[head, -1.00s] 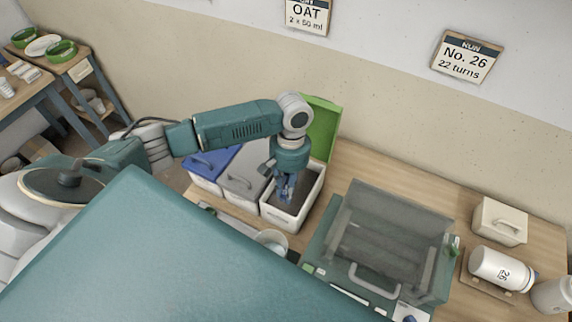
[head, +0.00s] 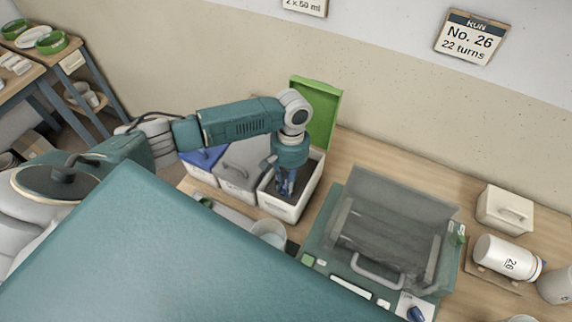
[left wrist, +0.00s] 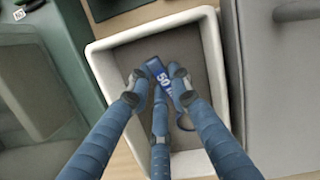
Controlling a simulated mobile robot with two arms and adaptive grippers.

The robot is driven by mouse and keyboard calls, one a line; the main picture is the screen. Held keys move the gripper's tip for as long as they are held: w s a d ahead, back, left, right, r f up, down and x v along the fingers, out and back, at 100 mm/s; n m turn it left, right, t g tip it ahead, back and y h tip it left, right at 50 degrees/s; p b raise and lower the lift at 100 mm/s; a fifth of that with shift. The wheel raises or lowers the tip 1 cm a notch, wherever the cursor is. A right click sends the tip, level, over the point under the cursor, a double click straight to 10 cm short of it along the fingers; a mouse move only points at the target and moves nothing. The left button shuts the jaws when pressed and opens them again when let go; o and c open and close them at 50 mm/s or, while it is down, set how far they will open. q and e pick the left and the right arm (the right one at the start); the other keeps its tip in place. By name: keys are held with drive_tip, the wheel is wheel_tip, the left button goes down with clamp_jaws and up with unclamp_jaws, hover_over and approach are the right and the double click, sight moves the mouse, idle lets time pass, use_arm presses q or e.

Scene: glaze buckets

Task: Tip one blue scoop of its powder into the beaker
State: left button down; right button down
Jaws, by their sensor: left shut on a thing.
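My left gripper (head: 286,188) reaches down into the open white bin (head: 284,210) with the raised green lid (head: 316,112). In the left wrist view its fingers (left wrist: 157,90) are shut on a blue scoop (left wrist: 157,69) marked 50. The scoop is inside the bin over grey powder (left wrist: 196,50); how deep its bowl sits is hidden. A pale translucent vessel, apparently the beaker (head: 268,231), stands in front of the bin, partly cut off by my body. My right gripper is not in view.
A blue-lidded bin (head: 204,160) and a grey-lidded bin (head: 240,168) stand left of the open one. A teal device with a smoky cover (head: 390,232) stands to the right. Beyond it are a white lidded box (head: 504,209) and a jar marked 26 (head: 505,257).

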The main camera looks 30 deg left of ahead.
use_arm(q)
drive_tip(key=shift+w+f+b, duration=0.2)
drive_tip(key=shift+w+b, duration=0.65)
drive_tip(key=shift+b, duration=0.3)
drive_tip(key=shift+w+f+b, duration=0.15)
drive_tip(key=shift+w+b, duration=0.65)
drive_tip(key=shift+b, duration=0.35)
drive_tip(key=shift+s+r+p, duration=0.1)
drive_tip(key=shift+r+p, duration=0.2)
drive_tip(key=shift+p, duration=0.55)
drive_tip(key=s+r+t+p, duration=0.2)
drive_tip(key=s+r+p, duration=0.4)
drive_tip(key=r, duration=0.6)
drive_tip(key=shift+s+d+r+y+p, duration=0.2)
drive_tip(key=shift+s+y+p, duration=0.1)
drive_tip(key=shift+p, duration=0.4)
